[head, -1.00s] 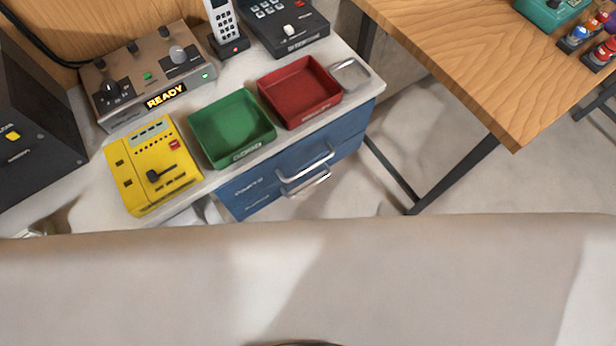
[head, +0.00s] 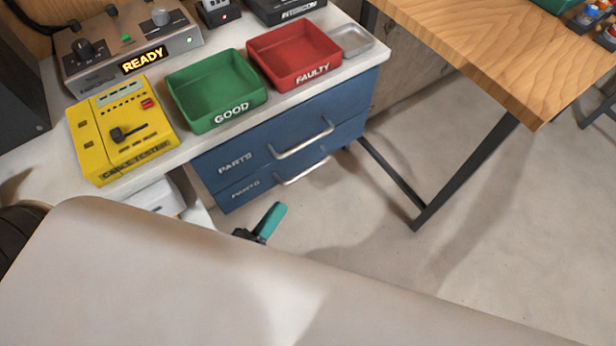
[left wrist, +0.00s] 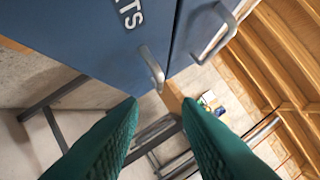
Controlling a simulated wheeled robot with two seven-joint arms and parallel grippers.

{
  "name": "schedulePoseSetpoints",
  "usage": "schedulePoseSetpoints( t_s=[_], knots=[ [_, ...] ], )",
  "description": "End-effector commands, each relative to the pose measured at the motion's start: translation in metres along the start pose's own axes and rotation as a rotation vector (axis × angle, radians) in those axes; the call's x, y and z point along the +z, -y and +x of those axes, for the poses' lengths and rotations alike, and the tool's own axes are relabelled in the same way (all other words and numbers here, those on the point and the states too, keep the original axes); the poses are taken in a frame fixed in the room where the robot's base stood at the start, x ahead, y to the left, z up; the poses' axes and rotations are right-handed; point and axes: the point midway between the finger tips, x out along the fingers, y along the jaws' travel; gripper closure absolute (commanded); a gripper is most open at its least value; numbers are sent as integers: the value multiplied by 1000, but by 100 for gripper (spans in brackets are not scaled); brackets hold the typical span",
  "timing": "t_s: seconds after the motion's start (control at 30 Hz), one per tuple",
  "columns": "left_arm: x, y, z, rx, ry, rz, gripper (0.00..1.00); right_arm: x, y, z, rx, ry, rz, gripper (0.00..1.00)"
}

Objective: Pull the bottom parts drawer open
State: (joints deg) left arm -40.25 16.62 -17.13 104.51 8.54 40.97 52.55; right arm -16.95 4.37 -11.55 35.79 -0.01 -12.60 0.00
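The bottom parts drawer (head: 243,188) is the lower blue front in the cabinet under the worktop, and it looks shut. Its silver bar handle (head: 302,172) runs along its upper edge. The upper drawer (head: 262,140), also labelled PARTS, is shut above it. In the head view one teal finger of my left gripper (head: 270,220) shows below the drawers; the rest is hidden behind my arm. In the left wrist view my left gripper (left wrist: 161,102) is open and empty, with the bottom drawer's handle (left wrist: 152,70) just beyond the fingertips, apart from them. My right gripper is not in view.
On the worktop stand a green GOOD tray (head: 215,121), a red FAULTY tray (head: 325,77), a yellow tester (head: 95,130) and a READY console (head: 85,75). A wooden table (head: 480,45) with dark legs stands right. The floor before the drawers is clear.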

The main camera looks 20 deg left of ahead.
Motion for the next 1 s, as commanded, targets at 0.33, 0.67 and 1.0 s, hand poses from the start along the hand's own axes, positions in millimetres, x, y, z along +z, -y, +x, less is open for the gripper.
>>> schedulePoseSetpoints(
  t_s=[0.33,0.67,1.0],
  knots=[
    [1,1,70,-1,2,3,69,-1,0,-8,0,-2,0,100],
    [0,-1,99,2,-1,4,69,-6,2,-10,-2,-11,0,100],
    [0,-1,99,2,-2,4,82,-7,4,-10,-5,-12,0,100]
  ],
)
